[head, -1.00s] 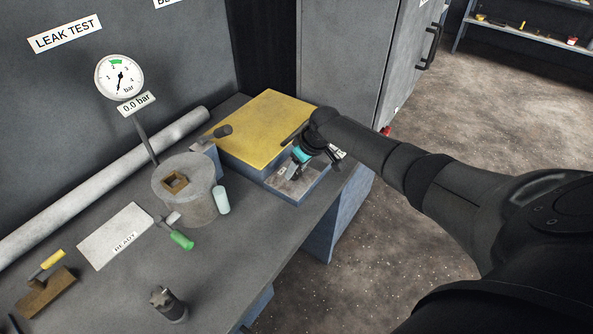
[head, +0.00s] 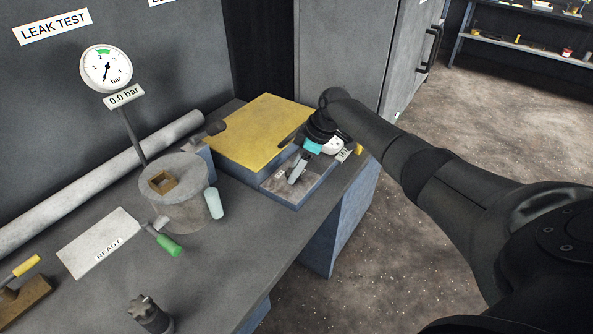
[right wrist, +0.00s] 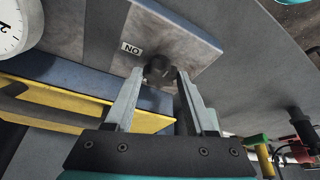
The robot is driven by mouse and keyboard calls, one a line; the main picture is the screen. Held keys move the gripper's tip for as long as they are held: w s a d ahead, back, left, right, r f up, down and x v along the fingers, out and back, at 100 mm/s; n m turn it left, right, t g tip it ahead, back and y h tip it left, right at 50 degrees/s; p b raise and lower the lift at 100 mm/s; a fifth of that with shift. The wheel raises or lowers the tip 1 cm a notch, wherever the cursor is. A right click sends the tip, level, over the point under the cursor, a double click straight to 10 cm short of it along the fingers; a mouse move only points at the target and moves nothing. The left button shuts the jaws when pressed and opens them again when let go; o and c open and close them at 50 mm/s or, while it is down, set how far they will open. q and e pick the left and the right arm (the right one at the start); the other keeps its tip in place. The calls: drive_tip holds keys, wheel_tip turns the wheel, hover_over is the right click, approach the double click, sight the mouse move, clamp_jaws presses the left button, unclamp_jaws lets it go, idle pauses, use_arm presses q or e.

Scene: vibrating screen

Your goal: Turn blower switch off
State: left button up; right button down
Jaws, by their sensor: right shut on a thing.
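The blower switch is a small dark knob (right wrist: 158,68) on the grey-topped panel (right wrist: 175,35) of a low box, beside a label (right wrist: 131,48) that reads ON upside down in the right wrist view. My right gripper (right wrist: 158,74) is shut on this knob, with a fingertip on each side of it. In the head view the right gripper (head: 294,178) reaches down onto the panel (head: 272,182) at the bench's right end, and the hand and fingers hide the knob there. Which way the knob points is not clear. My left gripper is not in view.
A yellow-topped box (head: 262,132) stands right behind the panel. A grey cylinder (head: 178,200) with a pale handle (head: 213,203) stands to the left, near a green-handled valve (head: 167,244). The gauge (head: 106,68) is above a 0.0 bar label. The bench front is partly clear.

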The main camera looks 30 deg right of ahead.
idle(0.3)
drive_tip(key=shift+c, duration=1.2)
unclamp_jaws()
drive_tip(key=p+v, duration=0.1)
drive_tip(key=v, duration=1.4)
drive_tip(key=shift+r+p, duration=0.15)
drive_tip(key=shift+p, duration=0.25)
